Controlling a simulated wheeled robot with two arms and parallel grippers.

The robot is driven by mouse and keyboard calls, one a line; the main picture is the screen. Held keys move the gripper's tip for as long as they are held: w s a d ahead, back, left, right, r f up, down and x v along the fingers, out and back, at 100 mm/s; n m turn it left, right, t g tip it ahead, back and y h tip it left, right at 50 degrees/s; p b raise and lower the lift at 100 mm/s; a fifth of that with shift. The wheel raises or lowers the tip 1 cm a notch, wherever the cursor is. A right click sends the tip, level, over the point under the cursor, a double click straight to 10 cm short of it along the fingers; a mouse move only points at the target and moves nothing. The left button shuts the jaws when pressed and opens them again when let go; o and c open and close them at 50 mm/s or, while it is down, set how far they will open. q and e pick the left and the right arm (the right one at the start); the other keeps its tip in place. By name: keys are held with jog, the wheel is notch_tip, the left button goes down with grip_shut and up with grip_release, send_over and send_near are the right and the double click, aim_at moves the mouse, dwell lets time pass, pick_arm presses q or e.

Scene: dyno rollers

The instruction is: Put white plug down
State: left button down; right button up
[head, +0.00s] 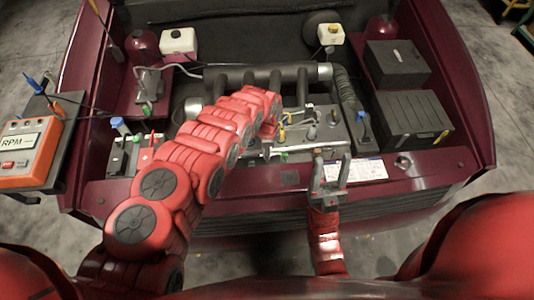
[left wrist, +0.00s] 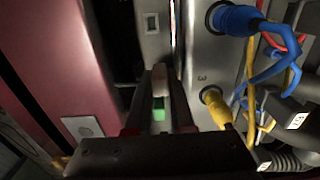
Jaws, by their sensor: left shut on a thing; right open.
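My left gripper (left wrist: 161,108) is shut on a pale, narrow piece, which I take to be the white plug (left wrist: 159,78). A small green patch shows between the fingers. The plug points toward a grey panel (left wrist: 202,65); whether it touches the panel cannot be told. In the head view my left arm reaches over the engine bay, and its own links hide most of the gripper and the plug. My right gripper (head: 331,168) is open and empty above the front edge of the bay.
A blue plug (left wrist: 236,18) and a yellow plug (left wrist: 214,105) with cables sit in the panel. An orange RPM meter (head: 32,150) stands at the left. Black boxes (head: 412,118) fill the right side. A white label (head: 354,170) lies on the front edge.

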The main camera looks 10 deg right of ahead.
pick_arm(q)
jog(key=shift+d+f, duration=0.15)
jog(key=shift+f, duration=1.05)
jog(key=shift+f+b, duration=0.1)
jog(key=shift+b, duration=0.2)
jog(key=shift+f, duration=0.15)
jog(key=c, duration=0.8)
grip_release()
